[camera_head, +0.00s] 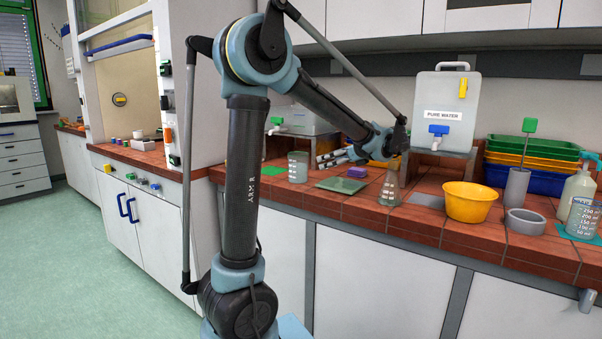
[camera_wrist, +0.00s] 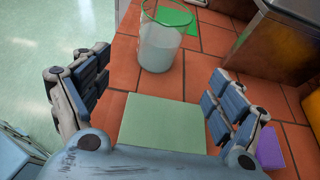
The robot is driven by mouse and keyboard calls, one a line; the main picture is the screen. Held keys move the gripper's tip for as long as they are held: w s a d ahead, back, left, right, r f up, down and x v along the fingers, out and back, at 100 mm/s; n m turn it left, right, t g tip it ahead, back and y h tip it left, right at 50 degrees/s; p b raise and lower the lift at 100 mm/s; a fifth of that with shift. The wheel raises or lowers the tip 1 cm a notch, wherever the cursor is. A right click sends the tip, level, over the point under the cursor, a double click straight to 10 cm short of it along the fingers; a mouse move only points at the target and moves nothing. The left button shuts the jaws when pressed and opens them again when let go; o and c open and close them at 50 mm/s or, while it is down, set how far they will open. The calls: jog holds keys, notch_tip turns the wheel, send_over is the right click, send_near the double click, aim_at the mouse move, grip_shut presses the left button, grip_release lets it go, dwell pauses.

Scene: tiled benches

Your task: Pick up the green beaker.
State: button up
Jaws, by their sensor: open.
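A clear, slightly green-tinted beaker (camera_head: 298,167) with pale contents and faint markings stands upright on the red-tiled bench. In the wrist view, the beaker (camera_wrist: 160,45) stands at the top centre, beyond the fingertips and apart from them. A bright green square (camera_wrist: 175,15) shows behind it. My gripper (camera_wrist: 158,78) is open and empty, with one finger on each side of the picture. A pale green mat (camera_wrist: 160,125) lies on the tiles between the fingers.
A conical flask (camera_head: 390,190) stands right of the pale mat, close to my wrist. A water container (camera_head: 444,105) rises behind.

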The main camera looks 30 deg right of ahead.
aim_at(298, 168)
jog(key=x, duration=1.5)
jog(key=shift+w+a, duration=0.2)
jog(key=shift+w, duration=0.1)
jog(key=shift+c, duration=0.4)
jog(key=c, duration=1.2)
